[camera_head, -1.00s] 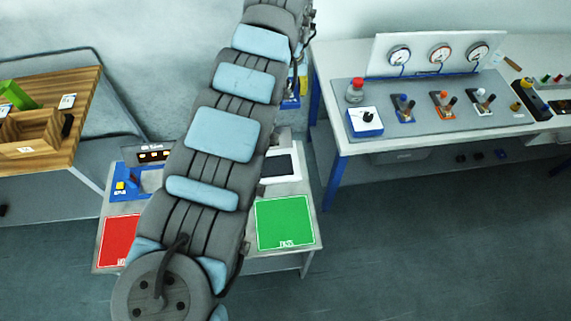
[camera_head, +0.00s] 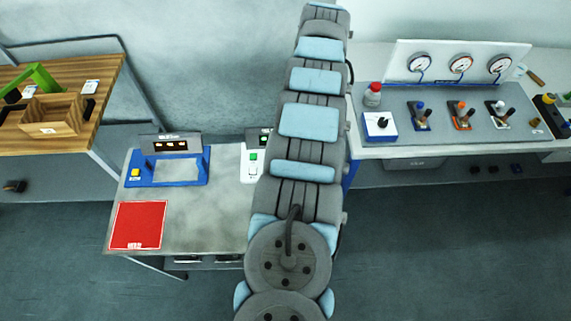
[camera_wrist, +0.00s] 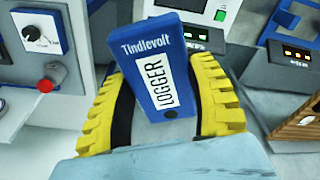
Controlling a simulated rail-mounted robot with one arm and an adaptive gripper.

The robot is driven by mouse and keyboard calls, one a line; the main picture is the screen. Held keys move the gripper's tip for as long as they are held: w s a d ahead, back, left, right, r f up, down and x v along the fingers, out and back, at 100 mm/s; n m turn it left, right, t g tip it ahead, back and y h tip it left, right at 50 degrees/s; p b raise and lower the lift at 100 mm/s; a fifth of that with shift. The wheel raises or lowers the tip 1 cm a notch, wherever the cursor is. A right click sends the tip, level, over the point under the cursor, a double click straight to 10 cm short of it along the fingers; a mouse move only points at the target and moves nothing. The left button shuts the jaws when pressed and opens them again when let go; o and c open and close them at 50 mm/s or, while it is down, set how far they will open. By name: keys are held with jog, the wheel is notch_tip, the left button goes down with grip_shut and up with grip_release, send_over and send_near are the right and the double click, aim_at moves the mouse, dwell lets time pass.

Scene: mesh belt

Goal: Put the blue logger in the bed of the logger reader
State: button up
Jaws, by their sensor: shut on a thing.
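My gripper (camera_wrist: 160,85) has yellow ribbed fingers, shut on the blue logger (camera_wrist: 134,70) in the wrist view. The logger is a flat blue block with a white LOGGER label and stands out beyond the fingers. In the head view, my arm hides gripper and logger. A blue-framed device (camera_head: 140,181) with a yellow button and dark display stands on the grey bench; it also shows in the wrist view (camera_wrist: 290,51). A white device (camera_head: 252,176) with a green button stands to its right, partly behind my arm. I cannot read which is the logger reader.
A red mat (camera_head: 138,225) lies at the bench's front left; bare bench top is beside it. A wooden table with a compartment tray (camera_head: 52,118) is at left. At right, a table holds a red-topped jar (camera_head: 373,94), a knob box (camera_head: 380,127) and gauges.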

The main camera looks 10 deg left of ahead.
jog(key=shift+a+f+n, duration=0.1)
jog(key=shift+f+n, duration=0.15)
jog(key=shift+n, duration=0.05)
dwell(0.5)
jog(key=shift+f, duration=0.1)
jog(key=shift+s, duration=0.1)
jog(key=shift+s+f, duration=0.1)
jog(key=shift+s, duration=0.05)
jog(key=shift+w+f, duration=0.1)
jog(key=shift+w, duration=0.1)
dwell(0.6)
jog(key=shift+s+a+f+n, duration=0.1)
jog(key=shift+f+n, duration=0.3)
jog(key=shift+n, duration=0.1)
jog(key=shift+f, duration=0.3)
